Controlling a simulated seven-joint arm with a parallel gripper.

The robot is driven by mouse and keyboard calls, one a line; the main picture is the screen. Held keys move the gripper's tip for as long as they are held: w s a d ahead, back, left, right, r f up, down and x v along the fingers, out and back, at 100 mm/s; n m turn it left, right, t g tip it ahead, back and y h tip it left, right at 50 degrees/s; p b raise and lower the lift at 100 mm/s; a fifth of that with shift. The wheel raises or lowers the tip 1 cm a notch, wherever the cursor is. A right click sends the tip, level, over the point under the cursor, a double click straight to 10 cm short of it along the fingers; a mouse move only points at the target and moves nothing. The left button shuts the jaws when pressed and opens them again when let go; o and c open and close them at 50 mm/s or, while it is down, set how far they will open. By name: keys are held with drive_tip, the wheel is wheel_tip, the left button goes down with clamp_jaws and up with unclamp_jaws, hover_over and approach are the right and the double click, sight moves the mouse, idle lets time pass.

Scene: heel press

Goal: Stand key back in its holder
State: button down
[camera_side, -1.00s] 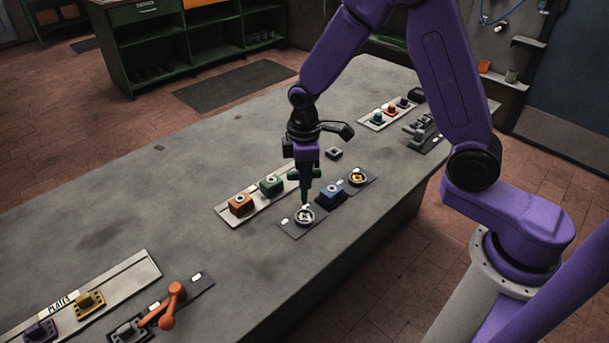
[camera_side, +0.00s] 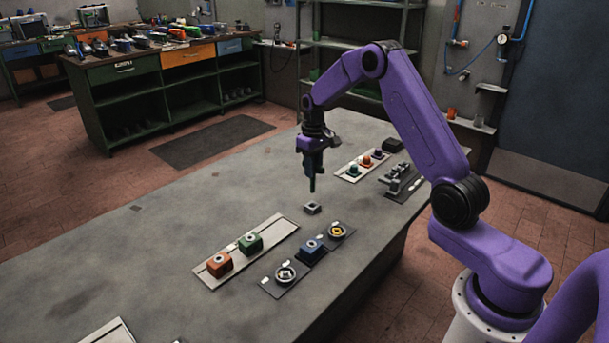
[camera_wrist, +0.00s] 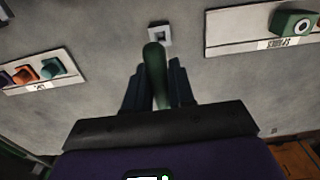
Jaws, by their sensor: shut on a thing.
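My gripper (camera_side: 312,168) is shut on a dark green rod-like key (camera_side: 312,185), which hangs upright below the fingers. In the wrist view the key (camera_wrist: 154,75) sits between the two dark fingers (camera_wrist: 155,88) and points at a small grey block with a square opening (camera_wrist: 160,33), which looks like the holder. In the side view this block (camera_side: 312,208) stands alone on the bench. The key's lower end appears above the block, with a gap between them. The opening looks empty in the wrist view.
A pale strip (camera_side: 246,251) carries an orange and a green block. Beside it a dark plate (camera_side: 297,267) holds a white dial, a blue block and a yellow dial. Another strip with small coloured knobs (camera_side: 366,160) lies behind. The bench (camera_side: 150,230) is clear at left.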

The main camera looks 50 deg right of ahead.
sight(313, 188)
drive_tip(key=shift+f, duration=2.3)
drive_tip(key=shift+f, duration=0.8)
drive_tip(key=c, duration=0.9)
unclamp_jaws()
wheel_tip(313, 188, up, 18)
drive_tip(key=shift+f, duration=0.25)
